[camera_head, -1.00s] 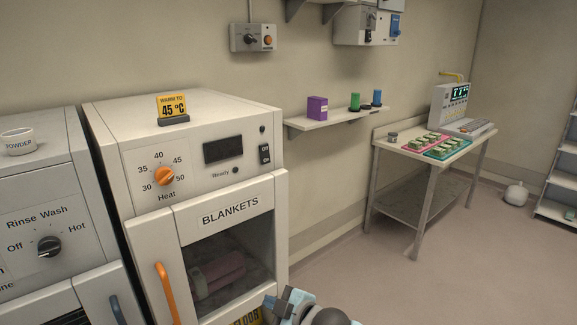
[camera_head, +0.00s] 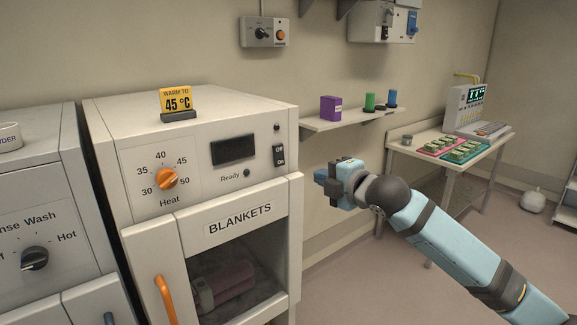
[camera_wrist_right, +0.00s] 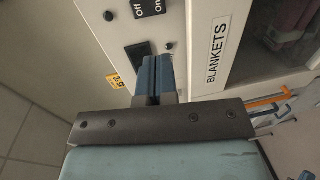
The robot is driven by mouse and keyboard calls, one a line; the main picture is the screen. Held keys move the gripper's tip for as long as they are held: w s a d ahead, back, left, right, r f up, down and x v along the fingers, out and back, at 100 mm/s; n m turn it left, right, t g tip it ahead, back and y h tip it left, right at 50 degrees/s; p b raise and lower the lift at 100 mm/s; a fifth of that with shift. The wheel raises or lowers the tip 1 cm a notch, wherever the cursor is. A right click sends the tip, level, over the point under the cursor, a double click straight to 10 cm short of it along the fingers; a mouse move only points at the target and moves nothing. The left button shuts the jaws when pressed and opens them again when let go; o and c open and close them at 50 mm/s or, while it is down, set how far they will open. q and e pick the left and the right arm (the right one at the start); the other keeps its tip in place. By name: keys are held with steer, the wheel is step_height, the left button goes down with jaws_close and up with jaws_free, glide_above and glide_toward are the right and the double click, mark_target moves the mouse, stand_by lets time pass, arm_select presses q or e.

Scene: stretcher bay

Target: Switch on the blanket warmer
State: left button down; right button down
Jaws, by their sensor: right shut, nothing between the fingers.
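The blanket warmer (camera_head: 200,115) is a white cabinet labelled BLANKETS. Its Off/On rocker switch (camera_head: 279,156) is on the right of the front panel, beside a dark, blank display (camera_head: 233,149). The Ready lamp (camera_head: 246,173) looks unlit. The orange Heat knob (camera_head: 166,178) is on the left; its exact setting is hard to read. My right gripper (camera_head: 319,176) is shut and empty, to the right of the switch and apart from it. In the right wrist view its closed blue fingers (camera_wrist_right: 156,75) point toward the panel, with the switch (camera_wrist_right: 147,6) at the top edge. My left gripper is out of view.
A yellow 45 °C sign (camera_head: 177,101) stands on the warmer. An orange door handle (camera_head: 165,299) sticks out below. A wall shelf (camera_head: 345,121) with a purple box and bottles is behind my right gripper. A washer (camera_head: 40,200) stands at left.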

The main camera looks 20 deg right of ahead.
steer(key=p, duration=0.4)
glide_toward(280, 164)
steer(key=x, duration=0.7)
steer(key=shift+r, duration=0.25)
steer(key=shift+w+a+f, duration=0.1)
steer(key=shift+w+f, duration=0.05)
steer(key=shift+w, duration=0.15)
steer(key=shift+f, duration=0.1)
